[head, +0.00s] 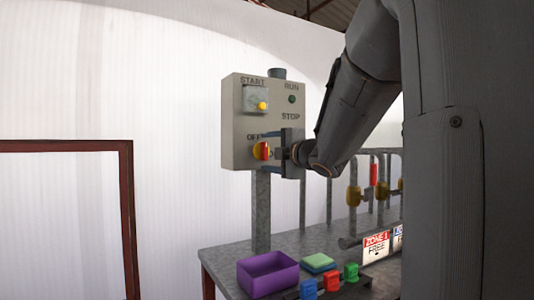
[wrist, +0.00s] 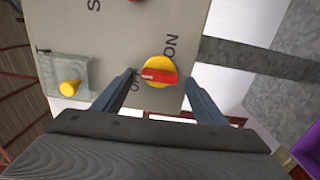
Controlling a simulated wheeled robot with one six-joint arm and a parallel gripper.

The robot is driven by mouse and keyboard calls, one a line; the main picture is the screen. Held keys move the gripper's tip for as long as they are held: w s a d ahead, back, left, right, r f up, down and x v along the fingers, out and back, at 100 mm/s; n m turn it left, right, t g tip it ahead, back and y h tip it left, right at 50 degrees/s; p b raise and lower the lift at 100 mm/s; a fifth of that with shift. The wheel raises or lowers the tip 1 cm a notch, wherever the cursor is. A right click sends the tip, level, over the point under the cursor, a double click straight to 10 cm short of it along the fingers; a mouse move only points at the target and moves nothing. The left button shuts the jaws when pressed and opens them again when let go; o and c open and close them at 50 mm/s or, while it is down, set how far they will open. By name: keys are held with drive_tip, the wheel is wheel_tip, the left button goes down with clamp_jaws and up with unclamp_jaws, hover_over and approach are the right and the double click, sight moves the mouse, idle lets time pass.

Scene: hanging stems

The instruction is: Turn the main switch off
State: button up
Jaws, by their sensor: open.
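The main switch (head: 264,151) is a red handle on a yellow round disc, low on the grey control box (head: 235,115). In the wrist view the switch (wrist: 160,72) shows between my fingers, with its red bar lying across the picture and a white mark at its left end. "ON" is printed above it and "OFF", partly hidden by a finger, at its lower left. In the head view the handle looks upright. My gripper (head: 276,151) is open in front of the switch, one finger on each side. I cannot tell whether the fingers touch it.
Below the box, a bench (head: 222,257) carries a purple bin (head: 267,275), a green block (head: 318,261) and several coloured clips. A railing with valves stands at the right.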

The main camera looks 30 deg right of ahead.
drive_tip(key=s, duration=0.6)
drive_tip(key=shift+s, duration=0.35)
drive_tip(key=shift+d, duration=0.1)
